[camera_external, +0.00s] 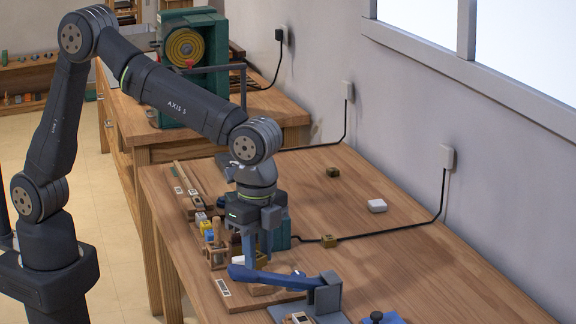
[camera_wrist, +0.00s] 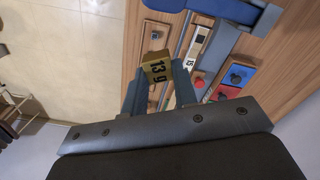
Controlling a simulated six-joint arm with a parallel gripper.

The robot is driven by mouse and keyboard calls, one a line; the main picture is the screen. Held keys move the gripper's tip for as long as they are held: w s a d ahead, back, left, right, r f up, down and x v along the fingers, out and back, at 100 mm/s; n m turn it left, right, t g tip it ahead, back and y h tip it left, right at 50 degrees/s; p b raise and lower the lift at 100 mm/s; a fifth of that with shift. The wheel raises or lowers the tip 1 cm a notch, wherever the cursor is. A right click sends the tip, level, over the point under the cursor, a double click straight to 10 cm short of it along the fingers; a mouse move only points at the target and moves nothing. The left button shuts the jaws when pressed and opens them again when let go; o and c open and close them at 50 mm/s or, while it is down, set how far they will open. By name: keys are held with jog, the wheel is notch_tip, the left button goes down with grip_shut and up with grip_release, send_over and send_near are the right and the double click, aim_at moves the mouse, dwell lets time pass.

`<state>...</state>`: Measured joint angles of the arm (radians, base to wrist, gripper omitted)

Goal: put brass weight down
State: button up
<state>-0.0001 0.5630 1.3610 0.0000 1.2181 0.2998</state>
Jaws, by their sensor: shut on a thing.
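The brass weight (camera_wrist: 157,69), a small brass-coloured block marked "13 g", is between the two fingers of my gripper (camera_wrist: 159,82) in the wrist view. My gripper is shut on it, and floor and a wooden board show beyond it. In the external view my gripper (camera_external: 258,262) points down over the front part of the workbench, close behind a blue lever arm (camera_external: 268,278). The held weight cannot be made out clearly there. Two other brass blocks stand on the bench, one near the cable (camera_external: 328,241) and one farther back (camera_external: 333,172).
A white box (camera_external: 377,206) lies on the bench's right side. A black cable runs across the bench to the wall. Coloured blocks (camera_external: 206,225) and a wooden stand (camera_external: 215,256) are left of my gripper. The bench's right middle has free room.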

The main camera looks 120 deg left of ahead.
jog(key=s+a+n, duration=0.2)
jog(key=a+n, duration=0.4)
jog(key=a, duration=0.8)
jog(key=n, duration=0.6)
send_over(304, 256)
jog(key=f, duration=0.9)
jog(key=d+f, duration=0.1)
jog(key=f, duration=0.3)
jog(key=shift+f, duration=0.4)
jog(key=shift+a+f, duration=0.3)
jog(key=shift+a, duration=0.25)
jog(key=shift+f, duration=1.95)
jog(key=shift+f, duration=0.15)
jog(key=o, duration=0.9)
jog(key=shift+o, duration=0.2)
